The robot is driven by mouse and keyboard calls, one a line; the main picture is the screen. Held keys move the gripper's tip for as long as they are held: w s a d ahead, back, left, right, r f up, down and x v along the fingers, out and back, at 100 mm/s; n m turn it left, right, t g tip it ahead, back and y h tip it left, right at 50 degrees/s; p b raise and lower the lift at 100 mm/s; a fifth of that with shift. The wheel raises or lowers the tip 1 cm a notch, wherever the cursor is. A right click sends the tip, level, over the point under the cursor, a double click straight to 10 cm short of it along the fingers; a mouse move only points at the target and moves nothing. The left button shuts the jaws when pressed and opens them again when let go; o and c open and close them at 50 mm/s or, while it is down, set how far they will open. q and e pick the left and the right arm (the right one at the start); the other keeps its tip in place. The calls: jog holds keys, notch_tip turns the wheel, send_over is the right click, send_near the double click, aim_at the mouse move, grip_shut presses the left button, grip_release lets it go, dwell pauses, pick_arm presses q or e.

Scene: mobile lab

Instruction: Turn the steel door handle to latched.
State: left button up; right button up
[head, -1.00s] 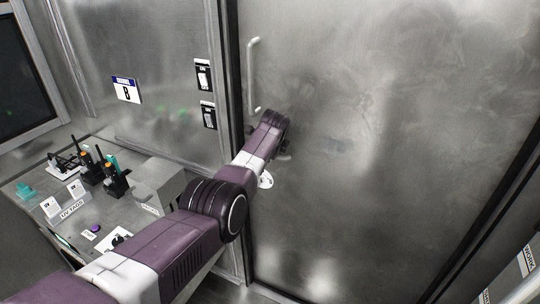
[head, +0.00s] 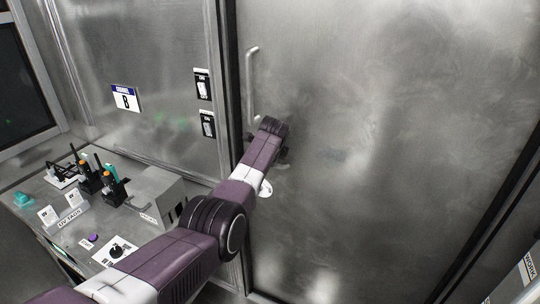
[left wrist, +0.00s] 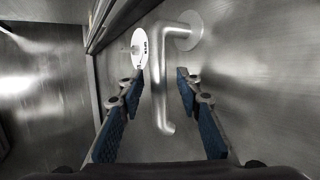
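The steel door handle (left wrist: 159,85) is a bent lever on a round steel rose (left wrist: 182,31), seen in the left wrist view. Its long arm hangs down the picture and ends in a short hook. My left gripper (left wrist: 160,78) is open, with one blue-padded finger on each side of the lever. Gaps show between the pads and the lever, with no clear contact. A white marked disc (left wrist: 138,48) is beside the lever; its lettering is too small to read. In the head view, the disc (head: 265,188) shows beside my forearm, which hides the lever. My right gripper is out of view.
A fixed vertical pull bar (head: 251,85) is on the steel door (head: 400,130) just above my left wrist. The door frame is close on the left. A bench (head: 30,185) with radios, a grey box (head: 155,195) and small signs stands at left.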

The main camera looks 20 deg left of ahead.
pick_arm(q)
jog(key=v, duration=1)
jog(key=shift+s+r, duration=0.25)
jog(key=shift+f, duration=0.1)
jog(key=s+d+f+n+g+b, duration=0.15)
jog(key=s+f, duration=0.25)
jog(key=f, duration=0.9)
jog(key=s+f+n+h, duration=0.15)
jog(key=s+f, duration=0.35)
jog(key=f, duration=0.8)
jog(key=s+d+f+n+g+b, duration=0.15)
jog(key=s+f, duration=0.25)
jog(key=f, duration=0.9)
jog(key=s+f+n, duration=0.4)
jog(key=s+f, duration=1.3)
jog(key=s+f+n+g, duration=0.1)
jog(key=s+f, duration=0.3)
jog(key=s, duration=0.8)
jog(key=s+f+n+g+h+b, duration=0.1)
jog(key=s+f+n, duration=0.2)
jog(key=s, duration=1)
jog(key=s+d+f+n+h, duration=0.1)
jog(key=s+f+n, duration=0.1)
jog(key=s+f, duration=0.5)
jog(key=s, duration=0.6)
jog(key=shift+n+g, duration=0.35)
jog(key=shift+g, duration=0.05)
